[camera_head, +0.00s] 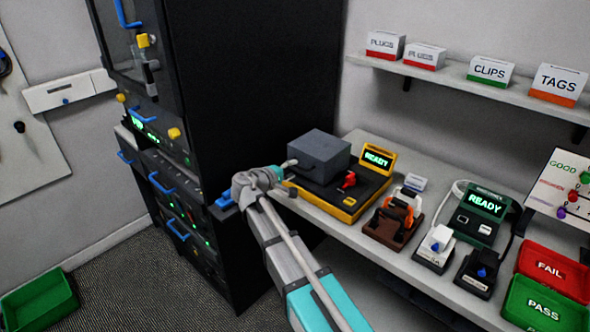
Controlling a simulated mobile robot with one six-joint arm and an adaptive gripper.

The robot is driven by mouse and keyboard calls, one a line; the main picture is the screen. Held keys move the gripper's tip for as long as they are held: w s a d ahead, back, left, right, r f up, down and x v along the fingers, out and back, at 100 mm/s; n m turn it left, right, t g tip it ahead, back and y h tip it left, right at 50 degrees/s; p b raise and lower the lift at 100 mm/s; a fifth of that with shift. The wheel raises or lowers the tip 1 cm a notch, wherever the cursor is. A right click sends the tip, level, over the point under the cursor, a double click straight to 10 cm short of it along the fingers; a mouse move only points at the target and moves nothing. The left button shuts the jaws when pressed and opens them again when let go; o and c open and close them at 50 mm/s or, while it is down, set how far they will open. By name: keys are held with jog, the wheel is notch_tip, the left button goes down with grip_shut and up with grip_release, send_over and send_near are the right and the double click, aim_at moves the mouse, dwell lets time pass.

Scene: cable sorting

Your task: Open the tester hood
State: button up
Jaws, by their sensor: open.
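The tester is a black unit on a yellow base (348,213) near the left end of the bench, with a lit READY screen (377,158). Its grey box-shaped hood (322,147) sits down over the rear left part of the unit and looks closed. A red lever or clamp (348,181) stands on the black deck in front of the hood. My gripper (288,165) is at the hood's left front side, small in the view, with its jaws open. Whether it touches the hood I cannot tell. My arm hides part of the tester's left end.
A tall black cabinet (250,80) stands close to my arm's left. Right of the tester are a brown fixture (392,228), a green READY unit (482,212), white and black small devices, and red FAIL (553,268) and green PASS (540,306) trays. A shelf (450,78) with boxes hangs above.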

aim_at(299, 167)
jog(key=shift+b+x, duration=0.3)
jog(key=shift+x, duration=1.65)
jog(key=shift+c, duration=0.2)
grip_shut()
